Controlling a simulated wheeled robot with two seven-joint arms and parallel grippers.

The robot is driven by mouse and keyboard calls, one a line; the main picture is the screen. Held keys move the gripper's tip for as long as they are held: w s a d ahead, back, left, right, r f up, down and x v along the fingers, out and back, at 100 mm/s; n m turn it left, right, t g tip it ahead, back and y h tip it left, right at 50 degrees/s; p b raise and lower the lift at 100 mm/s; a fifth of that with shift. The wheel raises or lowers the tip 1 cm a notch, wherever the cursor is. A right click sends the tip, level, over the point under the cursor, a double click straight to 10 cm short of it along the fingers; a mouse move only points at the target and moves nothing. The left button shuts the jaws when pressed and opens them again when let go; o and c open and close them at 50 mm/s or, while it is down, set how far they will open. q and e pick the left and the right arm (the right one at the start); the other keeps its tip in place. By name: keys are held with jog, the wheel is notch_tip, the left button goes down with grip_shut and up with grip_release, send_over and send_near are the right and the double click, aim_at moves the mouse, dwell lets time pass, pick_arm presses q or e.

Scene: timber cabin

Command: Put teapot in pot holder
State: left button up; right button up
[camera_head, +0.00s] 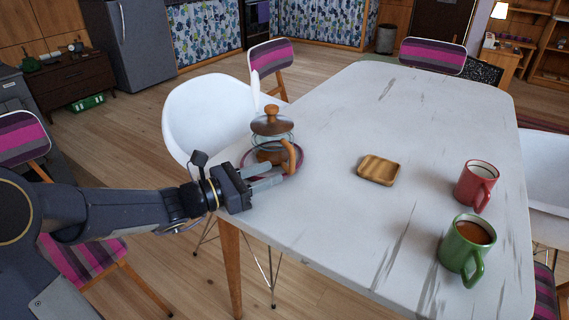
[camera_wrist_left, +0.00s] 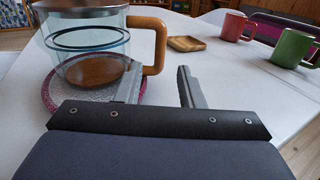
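The teapot (camera_head: 271,127) is glass with a brown lid and a wooden handle. It stands upright on a purple-rimmed plate (camera_head: 248,160) at the table's left edge. In the left wrist view the teapot (camera_wrist_left: 88,45) is at the upper left, its handle toward the middle, and the plate (camera_wrist_left: 50,92) is under it. A small square wooden tray (camera_head: 379,170), likely the pot holder, lies empty at mid-table; it also shows in the left wrist view (camera_wrist_left: 186,44). My left gripper (camera_head: 272,176) is open and empty beside the handle, fingers apart (camera_wrist_left: 160,88). My right gripper is not in view.
A red mug (camera_head: 476,186) and a green mug (camera_head: 467,249) with brown liquid stand at the right of the white table (camera_head: 330,220). The surface between plate and wooden tray is clear. White chairs (camera_head: 207,112) stand close to the table edges.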

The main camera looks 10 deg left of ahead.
pick_arm(q)
jog(key=v, duration=0.5)
jog(key=shift+p, duration=0.35)
jog(key=s+d+m+g, duration=0.1)
jog(key=s+d+m, duration=0.1)
jog(key=s+m, duration=0.1)
jog(key=s+d+m+g, duration=0.1)
jog(key=s, duration=0.1)
jog(key=shift+d+r+m+g, duration=0.15)
jog(key=shift+r+m+g, duration=0.15)
jog(key=shift+m, duration=0.1)
jog(key=s+d+f+m+g+y, duration=0.2)
jog(key=s+d+m+g, duration=0.15)
jog(key=s+m, duration=0.6)
jog(key=s+a+f+m+y, duration=0.6)
jog(key=s+m+y, duration=0.1)
jog(key=m, duration=0.3)
jog(key=shift+s+a+m, duration=0.35)
jog(key=shift+s+a, duration=0.05)
jog(key=shift+s, duration=0.45)
jog(key=shift+f+g, duration=0.15)
jog(key=shift+g, duration=0.1)
